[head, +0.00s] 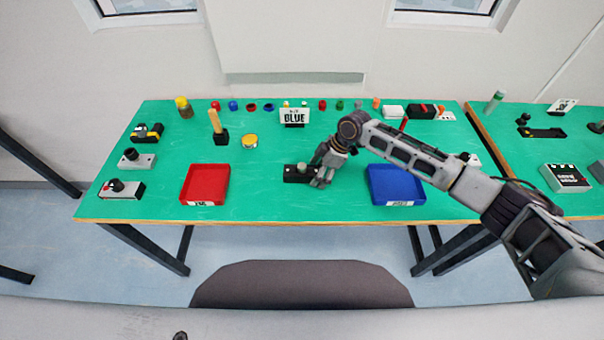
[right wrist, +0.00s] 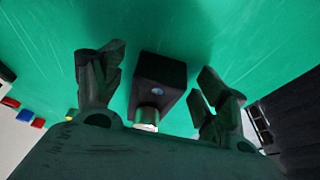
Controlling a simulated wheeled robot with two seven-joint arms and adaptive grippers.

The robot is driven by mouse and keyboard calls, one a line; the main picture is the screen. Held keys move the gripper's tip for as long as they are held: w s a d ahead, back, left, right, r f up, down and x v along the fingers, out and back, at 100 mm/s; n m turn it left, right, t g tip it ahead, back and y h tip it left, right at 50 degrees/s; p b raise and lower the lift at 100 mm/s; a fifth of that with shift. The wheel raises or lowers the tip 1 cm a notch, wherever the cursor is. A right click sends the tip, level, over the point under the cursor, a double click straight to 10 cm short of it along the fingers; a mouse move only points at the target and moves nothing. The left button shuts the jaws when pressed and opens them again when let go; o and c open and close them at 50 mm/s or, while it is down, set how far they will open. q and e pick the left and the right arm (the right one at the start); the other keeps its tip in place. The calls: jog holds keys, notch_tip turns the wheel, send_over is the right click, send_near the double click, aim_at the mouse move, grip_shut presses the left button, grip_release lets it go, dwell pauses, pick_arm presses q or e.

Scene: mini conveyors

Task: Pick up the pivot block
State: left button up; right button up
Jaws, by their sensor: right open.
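The pivot block appears to be the black block (head: 297,174) with a grey knob on top, lying on the green table between the red and blue trays. My right gripper (head: 321,178) is at the right end of this block, low over the table. In the right wrist view the dark block (right wrist: 158,78), with a round pale spot and a metal knob, sits between the two spread fingers of the right gripper (right wrist: 166,66). Gaps show on both sides, so the fingers look apart from it. My left gripper is out of view.
Several small parts line the back and left table edges. The table between the red tray and block is clear.

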jog(key=c, duration=1.4)
jog(key=shift+r, duration=0.25)
jog(key=shift+r+b, duration=0.5)
jog(key=shift+r, duration=4.35)
jog(key=shift+f, duration=0.25)
jog(key=shift+f+b, duration=1.2)
jog(key=shift+f, duration=3)
jog(key=shift+f, duration=0.6)
